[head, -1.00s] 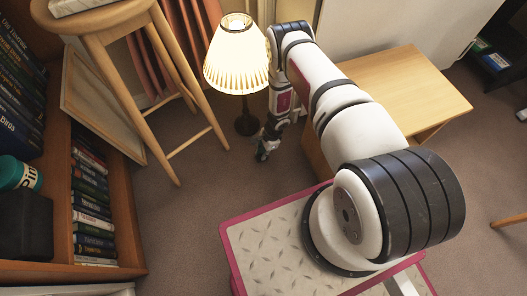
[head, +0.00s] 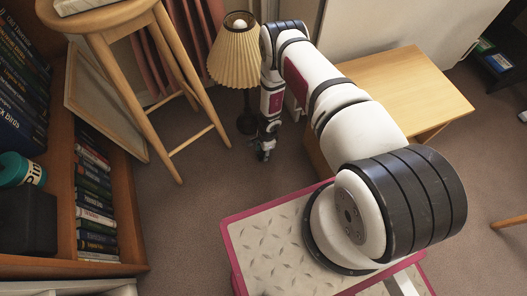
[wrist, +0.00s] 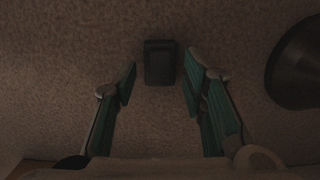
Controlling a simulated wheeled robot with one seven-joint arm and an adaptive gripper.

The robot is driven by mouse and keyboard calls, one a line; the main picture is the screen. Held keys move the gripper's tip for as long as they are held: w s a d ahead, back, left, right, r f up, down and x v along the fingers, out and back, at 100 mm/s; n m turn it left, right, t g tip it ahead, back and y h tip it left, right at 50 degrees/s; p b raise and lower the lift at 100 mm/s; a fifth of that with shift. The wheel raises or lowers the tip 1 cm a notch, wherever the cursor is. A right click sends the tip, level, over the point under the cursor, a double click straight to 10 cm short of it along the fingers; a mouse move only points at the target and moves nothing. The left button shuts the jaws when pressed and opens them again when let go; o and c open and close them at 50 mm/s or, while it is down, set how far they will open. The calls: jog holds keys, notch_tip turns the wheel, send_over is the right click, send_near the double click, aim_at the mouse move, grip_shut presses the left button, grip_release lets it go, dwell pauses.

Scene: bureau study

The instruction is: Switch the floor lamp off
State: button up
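The floor lamp (head: 235,55) stands beside my arm in the head view, with a pleated shade on a dark post and round base. Its bulb and shade are unlit. The dark round base also shows at the right edge of the wrist view (wrist: 299,68). A small dark green box, seemingly the lamp's floor switch (wrist: 160,62), lies on the carpet. My gripper (wrist: 161,72) points down at the floor, its green-padded fingers apart on either side of the box. I cannot tell whether they touch it. In the head view my gripper (head: 263,152) is low, close to the lamp base.
A wooden stool (head: 155,60) stands left of the lamp, with a framed panel (head: 105,105) leaning behind it. A bookcase (head: 130,225) lines the left. A low wooden table (head: 405,85) is right of my arm. Carpet is clear between the bookcase and my base.

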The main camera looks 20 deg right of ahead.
jog(key=shift+r, duration=0.1)
notch_tip(320, 180, up, 12)
jog(key=d, duration=0.1)
dwell(0.4)
jog(key=shift+d, duration=0.1)
dwell(0.4)
